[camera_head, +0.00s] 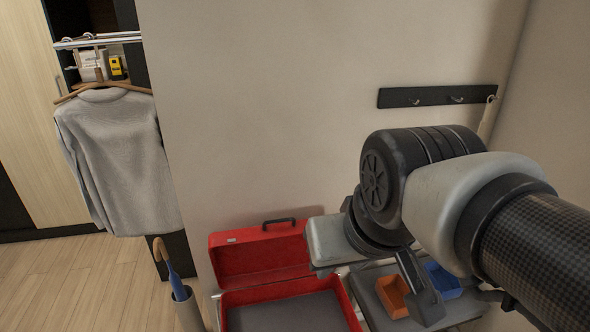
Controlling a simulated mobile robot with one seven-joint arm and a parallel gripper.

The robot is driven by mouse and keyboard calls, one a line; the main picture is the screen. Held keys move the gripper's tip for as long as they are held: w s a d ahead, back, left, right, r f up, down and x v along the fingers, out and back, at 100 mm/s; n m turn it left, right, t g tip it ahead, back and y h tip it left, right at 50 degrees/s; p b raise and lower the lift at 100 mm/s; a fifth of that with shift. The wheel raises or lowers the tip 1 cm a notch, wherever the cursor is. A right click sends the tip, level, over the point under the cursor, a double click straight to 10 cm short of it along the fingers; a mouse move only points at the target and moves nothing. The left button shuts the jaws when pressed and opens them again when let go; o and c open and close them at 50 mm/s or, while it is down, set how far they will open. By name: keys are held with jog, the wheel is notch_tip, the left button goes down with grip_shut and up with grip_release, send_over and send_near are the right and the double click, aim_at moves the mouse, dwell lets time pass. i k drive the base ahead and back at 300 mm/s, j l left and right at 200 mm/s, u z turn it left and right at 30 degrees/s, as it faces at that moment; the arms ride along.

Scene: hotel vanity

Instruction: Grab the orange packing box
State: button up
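A small open orange box (391,291) sits at the bottom right on a grey surface (375,312), left of a blue box. My gripper (425,304) hangs from my arm at the right, its visible finger pointing down. In the picture that finger overlaps the right side of the orange box and hides part of it. Whether it touches the box cannot be told. Only one finger shows clearly, so the opening is hidden.
A blue box (443,279) lies close on the right. An open red case (262,255) with a raised lid stands to the left. An umbrella stand (188,310) and a hanging grey sweater (115,155) are farther left. A wall with a hook rail (437,96) is behind.

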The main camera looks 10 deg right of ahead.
aim_at(391, 289)
jog(key=l, duration=0.55)
jog(key=k+l, duration=0.1)
jog(key=l, duration=0.45)
jog(key=i+l, duration=0.15)
jog(key=l, duration=0.15)
jog(key=i+l, duration=0.2)
jog(key=l, duration=0.15)
jog(key=i+l, duration=0.15)
jog(key=l, duration=0.15)
jog(key=i+l, duration=0.15)
jog(key=l, duration=0.15)
jog(key=u, duration=0.05)
